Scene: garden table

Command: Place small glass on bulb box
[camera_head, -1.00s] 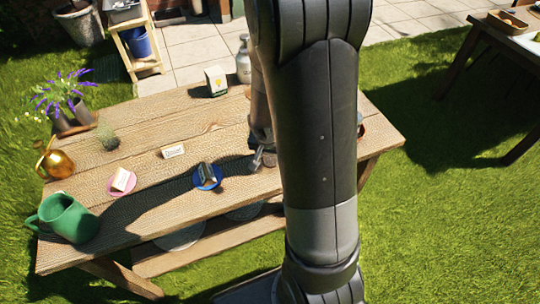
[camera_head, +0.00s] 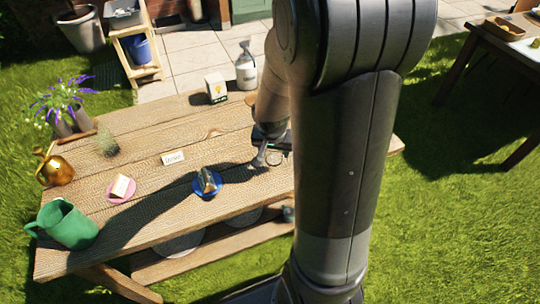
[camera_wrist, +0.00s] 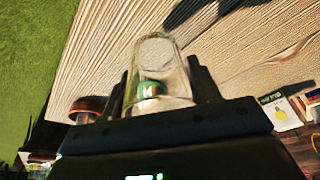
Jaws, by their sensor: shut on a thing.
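The small glass (camera_wrist: 158,75) is clear and sits between the two fingers of my gripper (camera_wrist: 165,88) in the wrist view. A small green-and-white patch shows through its near end. In the head view my gripper (camera_head: 268,153) is low over the right part of the wooden table, partly hidden by my arm. The bulb box (camera_head: 216,87), white with a yellow bulb picture, stands at the table's back edge, up and left of my gripper. It also shows at the right of the wrist view (camera_wrist: 279,110). Its top looks clear.
A spray bottle (camera_head: 246,66) stands just right of the bulb box. Bare planks lie between gripper and box.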

